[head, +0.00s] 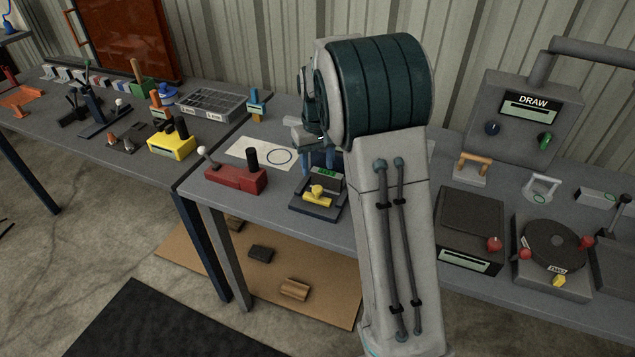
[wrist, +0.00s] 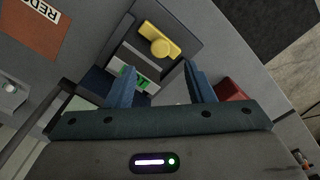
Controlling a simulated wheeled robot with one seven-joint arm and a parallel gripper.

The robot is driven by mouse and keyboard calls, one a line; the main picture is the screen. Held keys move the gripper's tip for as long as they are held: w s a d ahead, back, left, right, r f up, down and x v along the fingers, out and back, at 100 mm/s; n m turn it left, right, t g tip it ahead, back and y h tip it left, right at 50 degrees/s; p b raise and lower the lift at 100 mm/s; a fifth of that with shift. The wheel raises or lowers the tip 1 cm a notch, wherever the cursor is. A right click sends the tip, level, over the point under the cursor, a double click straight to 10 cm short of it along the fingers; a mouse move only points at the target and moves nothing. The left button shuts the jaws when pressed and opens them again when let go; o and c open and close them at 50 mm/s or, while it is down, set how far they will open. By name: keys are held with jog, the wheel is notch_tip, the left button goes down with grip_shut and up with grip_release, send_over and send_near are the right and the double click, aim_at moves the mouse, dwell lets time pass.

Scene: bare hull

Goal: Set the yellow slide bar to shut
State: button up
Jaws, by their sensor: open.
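The yellow slide bar (head: 318,196) sits on a small dark-based device (head: 318,212) near the table's front edge. It has a raised round knob. In the wrist view the yellow slide bar (wrist: 160,42) lies beyond my fingertips, across a dark and grey plate. Green markings (wrist: 143,84) show on the device between my fingers. My gripper (wrist: 159,70) is open, with nothing between the blue fingers but the view of the device. In the head view my gripper (head: 320,160) is above and behind the bar, partly hidden by my arm. I see no contact with the bar.
A red box (head: 235,178) with a white-knobbed lever and black post stands left of the device. A white sheet (head: 262,153) with a ring lies behind it. To the right, beyond my arm, are a dark box (head: 470,225) and a round dial unit (head: 552,250).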

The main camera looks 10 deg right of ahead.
aim_at(317, 188)
notch_tip(317, 188, down, 8)
jog(key=shift+r+p, duration=0.25)
jog(key=shift+p, duration=0.15)
grip_shut()
